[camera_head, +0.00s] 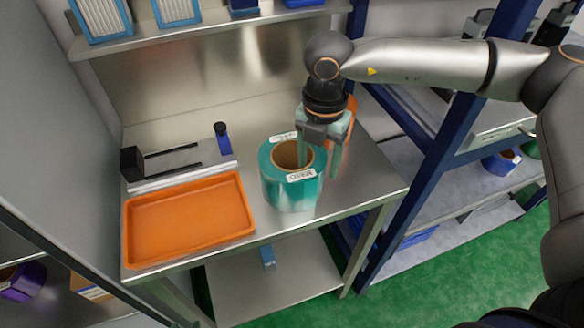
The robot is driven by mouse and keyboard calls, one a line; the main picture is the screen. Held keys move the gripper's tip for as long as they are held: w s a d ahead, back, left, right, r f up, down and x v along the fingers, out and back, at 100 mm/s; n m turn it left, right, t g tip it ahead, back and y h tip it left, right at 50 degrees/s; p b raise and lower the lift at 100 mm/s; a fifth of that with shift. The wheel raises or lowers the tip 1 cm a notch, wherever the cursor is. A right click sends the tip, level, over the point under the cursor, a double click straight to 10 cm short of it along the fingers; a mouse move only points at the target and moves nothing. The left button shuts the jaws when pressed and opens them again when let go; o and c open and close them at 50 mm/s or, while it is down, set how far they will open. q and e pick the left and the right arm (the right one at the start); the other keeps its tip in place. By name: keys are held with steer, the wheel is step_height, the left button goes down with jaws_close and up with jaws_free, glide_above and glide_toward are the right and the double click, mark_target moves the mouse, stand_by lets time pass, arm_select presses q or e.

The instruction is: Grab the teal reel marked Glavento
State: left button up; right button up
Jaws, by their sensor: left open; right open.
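A teal reel (290,192) with a brown core stands on the metal bench, right of the orange tray. White labels are on its top face; their lettering is too small to read surely. My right gripper (323,160) comes in from the right and points down at the reel's right rear rim. It is open. One finger hangs beside the reel's right side; the other is near the core's rear edge, and I cannot tell whether it is inside the core or whether either finger touches. My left gripper is not in view.
An orange tray (188,222) lies at the bench's front left. Behind it is a metal plate with black rods (172,150) and a blue bottle-like item (222,138). An orange thing (350,112) is partly hidden behind my gripper. Blue-framed shelving (445,160) stands at the right.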

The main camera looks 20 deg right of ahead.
steer(key=shift+w+a+f+p, duration=0.1)
steer(key=shift+f+p, duration=0.25)
steer(key=shift+f, duration=1.3)
steer(key=shift+w+a+f+p, duration=0.1)
steer(key=shift+f+p, duration=0.2)
steer(key=shift+f, duration=1.35)
jaws_close()
steer(key=shift+w+r, duration=0.1)
steer(key=shift+r, duration=0.1)
